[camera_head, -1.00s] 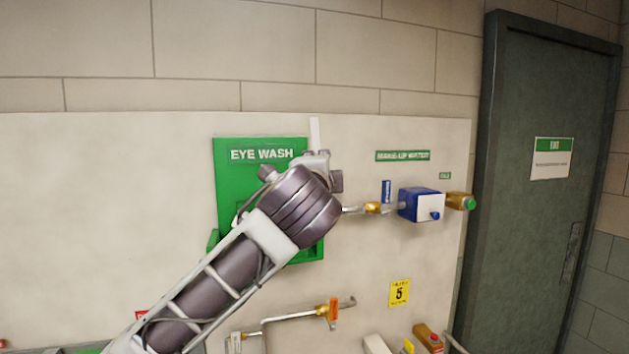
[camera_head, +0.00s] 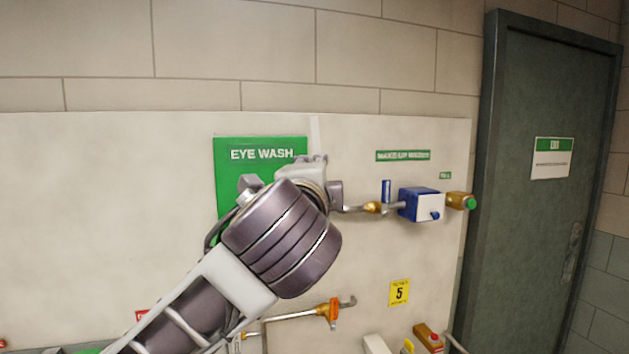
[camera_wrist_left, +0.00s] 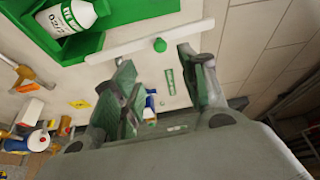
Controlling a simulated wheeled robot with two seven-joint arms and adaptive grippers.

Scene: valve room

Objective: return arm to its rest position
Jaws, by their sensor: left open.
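My left arm (camera_head: 270,245) reaches up from the lower left in the head view. Its thick dark joint is in front of the eye wash panel, and the gripper itself is mostly hidden behind the wrist. In the left wrist view my left gripper (camera_wrist_left: 157,58) is open, with its two green-grey fingers apart and nothing held between them. The green eye wash panel (camera_head: 230,165) is partly covered by my arm. In the left wrist view a white bottle (camera_wrist_left: 68,20) sits in the green holder (camera_wrist_left: 140,10). My right gripper is not in view.
A pipe with a blue box valve (camera_head: 418,204) is right of my wrist. An orange-handled valve (camera_head: 331,310) is below it, near a yellow "5" tag (camera_head: 399,293). A grey door (camera_head: 535,190) stands at the right. The white board (camera_head: 100,210) left of the panel is bare.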

